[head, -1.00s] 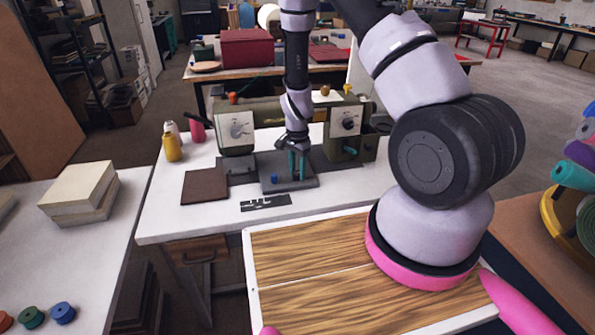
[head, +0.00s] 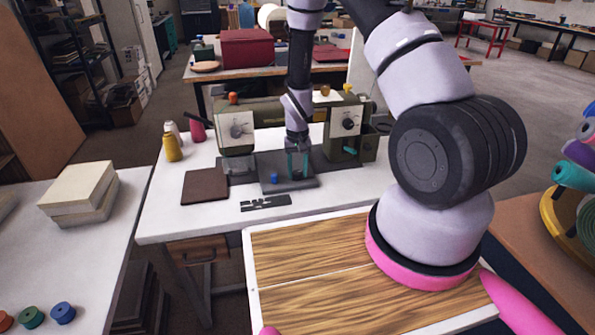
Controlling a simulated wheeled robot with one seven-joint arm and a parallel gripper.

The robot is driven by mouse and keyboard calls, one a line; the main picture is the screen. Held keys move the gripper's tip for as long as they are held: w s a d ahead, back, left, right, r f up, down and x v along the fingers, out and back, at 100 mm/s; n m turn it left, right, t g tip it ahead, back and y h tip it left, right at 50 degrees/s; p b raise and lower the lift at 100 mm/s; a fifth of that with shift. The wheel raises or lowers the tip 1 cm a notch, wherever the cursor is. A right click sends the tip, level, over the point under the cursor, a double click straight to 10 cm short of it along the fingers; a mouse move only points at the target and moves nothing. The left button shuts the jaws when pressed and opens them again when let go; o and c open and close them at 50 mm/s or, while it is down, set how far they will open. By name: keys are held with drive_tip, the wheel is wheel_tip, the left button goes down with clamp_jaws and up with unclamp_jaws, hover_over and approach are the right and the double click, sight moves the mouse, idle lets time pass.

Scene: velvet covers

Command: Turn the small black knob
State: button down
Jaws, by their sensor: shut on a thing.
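A green sewing machine (head: 265,112) stands on the white table, with a dark grey base plate (head: 272,161) at its front. My gripper (head: 298,174) points down at the right part of this plate, its teal fingertips close to the surface. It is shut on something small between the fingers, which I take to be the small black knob. The fingers and wrist hide it, so its turn angle cannot be seen. A small blue knob (head: 274,178) stands on the plate just left of the fingers. A larger black dial (head: 348,124) sits on the machine's right white panel.
A white dial panel (head: 237,131) is on the machine's left end. A brown square (head: 205,187) and a black slotted strip (head: 265,202) lie on the table. A yellow bottle (head: 172,148) stands at left. The table's front left is clear.

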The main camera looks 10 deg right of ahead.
sight(297, 172)
drive_tip(key=shift+n, duration=0.6)
drive_tip(key=shift+c, duration=2)
unclamp_jaws()
drive_tip(key=shift+r, duration=0.1)
wheel_tip(297, 172, up, 11)
drive_tip(key=shift+f, duration=0.2)
